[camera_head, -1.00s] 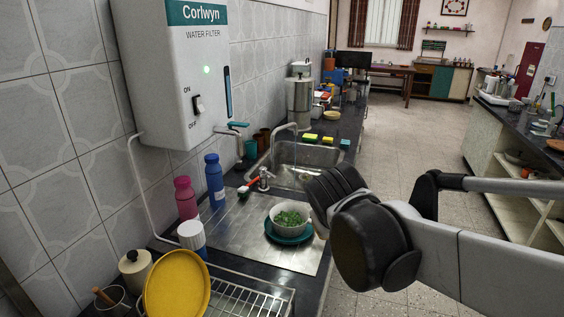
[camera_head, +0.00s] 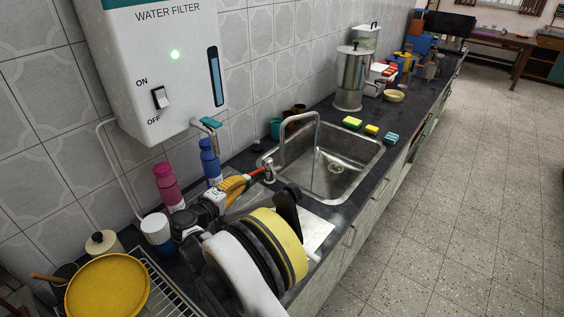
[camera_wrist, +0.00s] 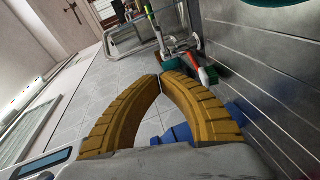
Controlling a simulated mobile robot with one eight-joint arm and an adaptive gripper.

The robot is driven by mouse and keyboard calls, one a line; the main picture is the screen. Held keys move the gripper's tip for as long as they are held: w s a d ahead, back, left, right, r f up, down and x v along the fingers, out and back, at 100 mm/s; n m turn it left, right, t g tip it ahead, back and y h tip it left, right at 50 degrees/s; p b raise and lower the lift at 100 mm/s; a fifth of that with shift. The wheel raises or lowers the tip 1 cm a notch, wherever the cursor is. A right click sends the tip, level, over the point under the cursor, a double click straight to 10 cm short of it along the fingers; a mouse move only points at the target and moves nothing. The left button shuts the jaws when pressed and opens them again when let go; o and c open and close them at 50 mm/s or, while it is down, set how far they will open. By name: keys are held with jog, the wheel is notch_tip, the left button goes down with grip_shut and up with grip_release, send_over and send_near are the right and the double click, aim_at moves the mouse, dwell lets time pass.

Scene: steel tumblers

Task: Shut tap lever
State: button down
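The sink tap (camera_head: 269,175) stands at the near left of the sink, with its tall bent spout (camera_head: 298,116) over the basin. A thin stream of water (camera_head: 315,160) falls from the spout. A red lever (camera_head: 257,171) sticks out from the tap toward my gripper; a red part also shows in the wrist view (camera_wrist: 203,76). My gripper (camera_head: 249,178) has orange ribbed fingers close beside the lever; I cannot tell whether they touch it. In the wrist view the fingertips (camera_wrist: 160,79) meet with nothing between them, and the red part lies to their right.
The wall water filter (camera_head: 165,70) has its own teal-handled tap (camera_head: 210,123). A pink bottle (camera_head: 167,186) and a blue bottle (camera_head: 209,161) stand close left of my gripper. Sponges (camera_head: 352,122) lie behind the sink (camera_head: 345,183). A yellow plate (camera_head: 108,287) stands at the front left.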

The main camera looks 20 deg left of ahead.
jog(key=b, duration=0.3)
send_near(272, 168)
jog(key=w+a, duration=0.2)
jog(key=w, duration=0.2)
jog(key=w+d, duration=0.1)
jog(key=w+d+b, duration=0.1)
jog(key=d, duration=0.1)
jog(key=shift+w+f, duration=0.2)
jog(key=shift+f, duration=0.2)
jog(key=shift+w+d+n+y+b, duration=0.2)
jog(key=shift+d+n+y, duration=0.25)
jog(key=shift+d+y, duration=0.1)
jog(key=shift+w+d+n+y+b, duration=0.15)
jog(key=shift+w+d+n+y, duration=0.05)
jog(key=shift+d+n+y, duration=0.3)
jog(key=shift+a+y, duration=0.1)
jog(key=shift+y, duration=0.15)
